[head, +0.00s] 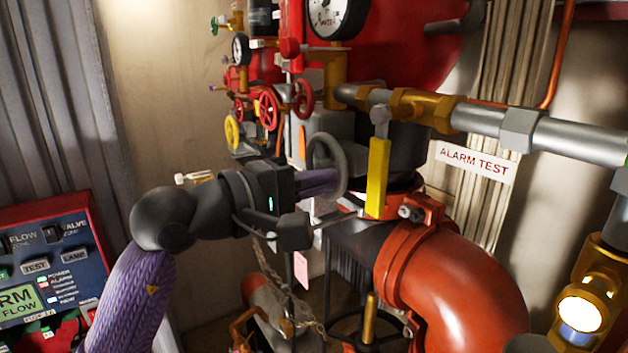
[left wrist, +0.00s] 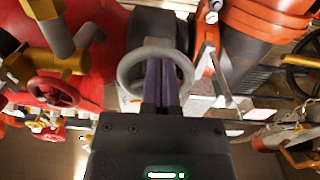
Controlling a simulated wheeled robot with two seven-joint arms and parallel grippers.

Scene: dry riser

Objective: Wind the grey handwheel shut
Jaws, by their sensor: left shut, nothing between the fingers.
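The grey handwheel (head: 342,158) is a dark grey ring in the middle of the head view. In the left wrist view it shows as a lighter grey ring (left wrist: 125,70) straight ahead of the fingers. My left gripper (head: 332,181) comes in from the left with its purple fingers at the lower part of the ring. The fingers (left wrist: 166,66) are shut together with nothing between them, and their tips overlap the ring's opening in the wrist view. I cannot tell whether they touch the rim. The wheel's hub is mostly hidden. My right gripper is not in view.
A yellow lever (head: 377,177) stands just right of the wheel. Red handwheels (head: 268,109) and a yellow one (head: 233,131) sit behind to the left. A large orange-red pipe elbow (head: 455,285) fills the lower right. An alarm panel (head: 45,265) stands at lower left.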

